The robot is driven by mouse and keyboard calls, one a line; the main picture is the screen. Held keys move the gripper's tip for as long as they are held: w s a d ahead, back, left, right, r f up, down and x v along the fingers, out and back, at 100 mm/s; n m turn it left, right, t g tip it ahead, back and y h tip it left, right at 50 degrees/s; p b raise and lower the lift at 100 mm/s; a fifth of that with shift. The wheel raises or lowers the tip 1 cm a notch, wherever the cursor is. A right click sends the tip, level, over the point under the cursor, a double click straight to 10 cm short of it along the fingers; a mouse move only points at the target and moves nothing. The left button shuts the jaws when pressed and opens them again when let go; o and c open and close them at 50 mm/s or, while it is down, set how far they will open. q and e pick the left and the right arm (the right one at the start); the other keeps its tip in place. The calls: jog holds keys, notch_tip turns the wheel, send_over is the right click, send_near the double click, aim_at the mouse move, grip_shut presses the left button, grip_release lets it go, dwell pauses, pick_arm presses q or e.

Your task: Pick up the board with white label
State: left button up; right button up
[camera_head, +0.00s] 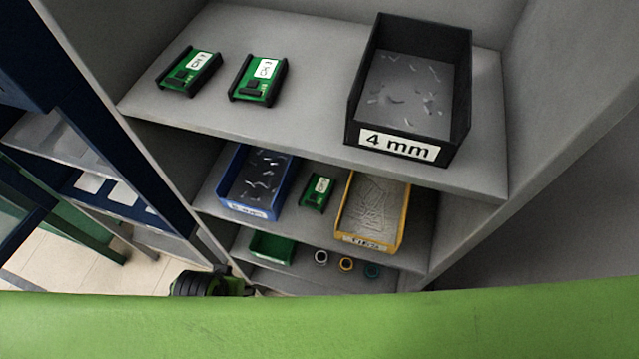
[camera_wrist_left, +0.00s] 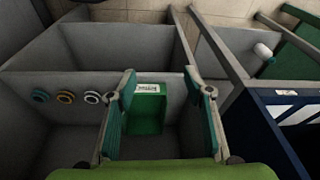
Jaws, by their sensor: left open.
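Two green boards with black side edges and white labels lie apart on the top shelf in the head view: a left board (camera_head: 190,72) and a right board (camera_head: 260,79). Another green board with a white label (camera_head: 317,191) lies on the shelf below, between a blue bin and a yellow bin. My left gripper (camera_wrist_left: 159,72) is open and empty in the left wrist view, its fingers spread on both sides of a green bin (camera_wrist_left: 145,118) with a white label. I cannot tell whether they touch it. None of the boards shows clearly in that view. My right gripper is not in view.
A black bin labelled 4 mm (camera_head: 398,148) stands right on the top shelf. The blue bin (camera_head: 238,209) and yellow bin (camera_head: 372,241) stand below. The lowest shelf holds the green bin (camera_head: 271,247) and three rings (camera_head: 346,264). Grey side walls and shelf edges bound the space.

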pick_arm(q)
notch_tip(320, 180, up, 15)
jog(key=t+p, duration=0.1)
jog(key=p, duration=0.1)
jog(key=m+t+h, duration=0.3)
jog(key=t+h, duration=0.2)
jog(key=t, duration=0.3)
send_near(319, 187)
jog(key=p+x, duration=0.2)
jog(key=x, duration=0.1)
jog(key=shift+f, duration=0.25)
jog(key=shift+w+d+p, duration=0.15)
jog(key=shift+w+p, duration=0.25)
jog(key=shift+p, duration=0.05)
jog(key=p+x, duration=0.2)
jog(key=x, duration=0.2)
jog(key=shift+w+d+r, duration=0.1)
jog(key=shift+r, duration=0.05)
jog(key=shift+w+d+f, duration=0.1)
jog(key=shift+w+f, duration=0.15)
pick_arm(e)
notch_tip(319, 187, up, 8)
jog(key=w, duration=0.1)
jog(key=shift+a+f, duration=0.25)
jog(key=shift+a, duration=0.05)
